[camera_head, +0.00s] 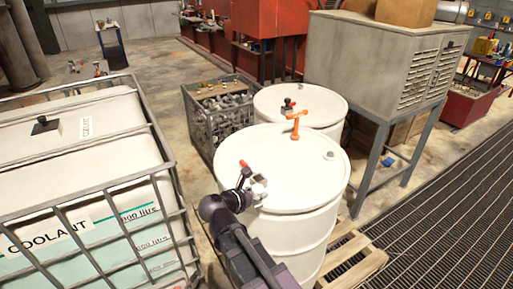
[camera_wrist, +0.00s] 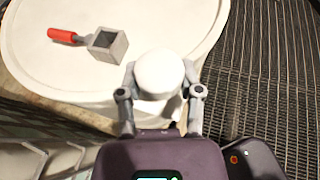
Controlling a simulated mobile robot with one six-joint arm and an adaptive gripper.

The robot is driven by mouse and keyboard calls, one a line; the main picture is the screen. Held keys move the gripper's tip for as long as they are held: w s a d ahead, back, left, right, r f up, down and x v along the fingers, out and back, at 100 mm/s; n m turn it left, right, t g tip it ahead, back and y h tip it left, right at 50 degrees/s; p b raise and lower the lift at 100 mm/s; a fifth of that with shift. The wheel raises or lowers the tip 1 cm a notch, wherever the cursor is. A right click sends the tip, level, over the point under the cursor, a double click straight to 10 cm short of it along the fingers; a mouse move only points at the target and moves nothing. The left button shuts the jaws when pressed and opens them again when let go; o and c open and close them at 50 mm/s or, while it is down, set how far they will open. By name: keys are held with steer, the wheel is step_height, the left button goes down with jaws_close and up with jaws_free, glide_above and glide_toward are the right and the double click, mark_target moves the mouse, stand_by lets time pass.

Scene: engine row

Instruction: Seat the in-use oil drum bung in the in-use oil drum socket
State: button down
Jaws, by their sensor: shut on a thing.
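My gripper (camera_wrist: 160,85) is shut on a white round-topped piece, which I take for the oil drum bung (camera_wrist: 157,70). In the head view my gripper (camera_head: 259,192) is over the left front edge of the front white drum (camera_head: 300,180). On that drum's lid, up and left of the gripper in the wrist view, is a grey square block with a dark opening (camera_wrist: 108,43), apart from the bung. It looks like the socket. A red-handled piece (camera_wrist: 62,35) adjoins the block; the red handle also shows in the head view (camera_head: 243,163). The bung's underside is hidden.
An orange fitting (camera_head: 295,124) stands up on the front drum's lid, and a small grey cap (camera_head: 329,155) is at its right. A second white drum (camera_head: 320,105) is behind. A caged coolant tank (camera_head: 90,190) is at left. Floor grating (camera_head: 440,205) lies at right.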

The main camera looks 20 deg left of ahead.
steer(key=w+a+r+p, duration=0.2)
steer(key=w+r, duration=0.1)
steer(key=w, duration=0.4)
steer(key=w+a+r+p, duration=0.2)
steer(key=w+r+p, duration=0.1)
steer(key=w, duration=0.4)
steer(key=shift+a, duration=0.35)
steer(key=shift+f, duration=0.25)
steer(key=shift+f+b, duration=4.3)
steer(key=shift+c, duration=0.9)
jaws_free()
